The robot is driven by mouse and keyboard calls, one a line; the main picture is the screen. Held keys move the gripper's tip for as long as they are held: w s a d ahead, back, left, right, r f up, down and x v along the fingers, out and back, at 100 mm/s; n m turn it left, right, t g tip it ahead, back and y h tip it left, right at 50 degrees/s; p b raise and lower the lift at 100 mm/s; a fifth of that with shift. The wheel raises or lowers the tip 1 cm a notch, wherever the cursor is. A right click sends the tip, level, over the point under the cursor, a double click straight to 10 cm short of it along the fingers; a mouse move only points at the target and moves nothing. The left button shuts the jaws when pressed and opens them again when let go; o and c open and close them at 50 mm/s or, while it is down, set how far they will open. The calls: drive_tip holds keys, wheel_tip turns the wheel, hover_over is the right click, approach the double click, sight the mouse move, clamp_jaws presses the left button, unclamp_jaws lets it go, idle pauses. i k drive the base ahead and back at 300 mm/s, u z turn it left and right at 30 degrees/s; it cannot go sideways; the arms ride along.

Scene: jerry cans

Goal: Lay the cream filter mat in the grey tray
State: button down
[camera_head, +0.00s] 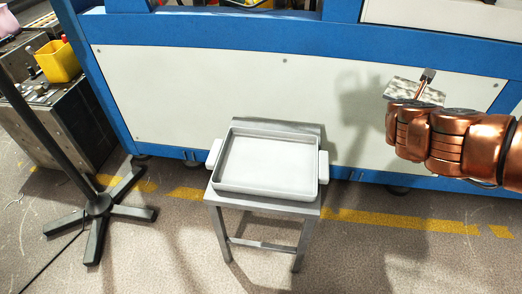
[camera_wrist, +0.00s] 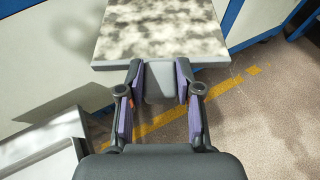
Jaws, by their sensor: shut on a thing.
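The filter mat (camera_head: 402,88) is a flat slab with a mottled cream and grey face, held up at the right in the head view. In the wrist view the mat (camera_wrist: 160,35) lies just beyond my fingertips. My gripper (camera_wrist: 161,82) is shut on a grey block at the mat's near edge, with a purple-padded finger on each side. The pale grey tray (camera_head: 268,192) sits on a small metal stand, left of and lower than the mat. The tray looks empty, with a raised rim and a white handle block at each side.
The metal stand (camera_head: 215,198) stands before a blue-framed white machine panel (camera_head: 200,90). A black-footed pole (camera_head: 98,206) is left of it. A yellow bin (camera_head: 58,62) sits on a cabinet at the far left. The floor right of the stand is clear.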

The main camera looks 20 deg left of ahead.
sight(272, 171)
drive_tip(key=u, duration=4.15)
drive_tip(key=k, duration=1.25)
drive_tip(key=u, duration=0.15)
